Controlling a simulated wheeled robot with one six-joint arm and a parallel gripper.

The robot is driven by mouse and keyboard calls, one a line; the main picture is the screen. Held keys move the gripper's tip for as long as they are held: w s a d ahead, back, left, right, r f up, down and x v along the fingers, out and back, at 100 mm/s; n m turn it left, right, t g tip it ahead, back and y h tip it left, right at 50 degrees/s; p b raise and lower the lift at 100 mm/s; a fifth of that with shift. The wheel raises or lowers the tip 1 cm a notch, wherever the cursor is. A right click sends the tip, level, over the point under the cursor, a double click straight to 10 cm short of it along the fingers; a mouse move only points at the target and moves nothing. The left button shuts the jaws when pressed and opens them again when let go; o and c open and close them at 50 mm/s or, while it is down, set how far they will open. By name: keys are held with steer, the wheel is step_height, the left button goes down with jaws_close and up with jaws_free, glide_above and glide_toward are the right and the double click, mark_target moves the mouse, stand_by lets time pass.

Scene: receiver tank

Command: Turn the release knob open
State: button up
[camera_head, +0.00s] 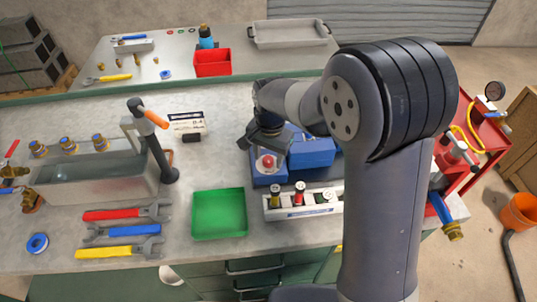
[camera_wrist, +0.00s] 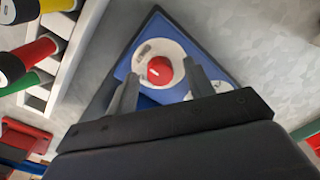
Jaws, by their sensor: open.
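The release knob (camera_head: 268,162) is red and round, on a pale round plate on top of a blue box (camera_head: 262,180) in the middle of the bench. In the wrist view the knob (camera_wrist: 159,70) sits on its pale plate with dark markings, on the blue box face (camera_wrist: 125,68). My gripper (camera_head: 262,140) is above the box, pointing down at it. In the wrist view my gripper (camera_wrist: 160,85) is open, with one finger on each side of the knob's lower part; no contact shows. A second pale round mark (camera_wrist: 208,87) is partly hidden behind the right finger.
A larger blue case (camera_head: 310,150) stands right beside the box. A white rack (camera_head: 303,210) with coloured cylinders is in front, and a green tray (camera_head: 218,213) is at front left. A grey sink-like tank (camera_head: 95,180) and wrenches (camera_head: 125,213) lie further left.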

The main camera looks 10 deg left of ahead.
steer(key=shift+f, duration=0.1)
steer(key=c, duration=1)
steer(key=shift+n, duration=0.3)
steer(key=n, duration=0.3)
steer(key=shift+n, duration=0.4)
steer(key=n, duration=0.4)
steer(key=shift+n, duration=0.3)
steer(key=n, duration=0.4)
steer(key=shift+w, duration=0.1)
steer(key=n, duration=0.4)
steer(key=shift+n+g, duration=0.3)
steer(key=shift+n, duration=0.3)
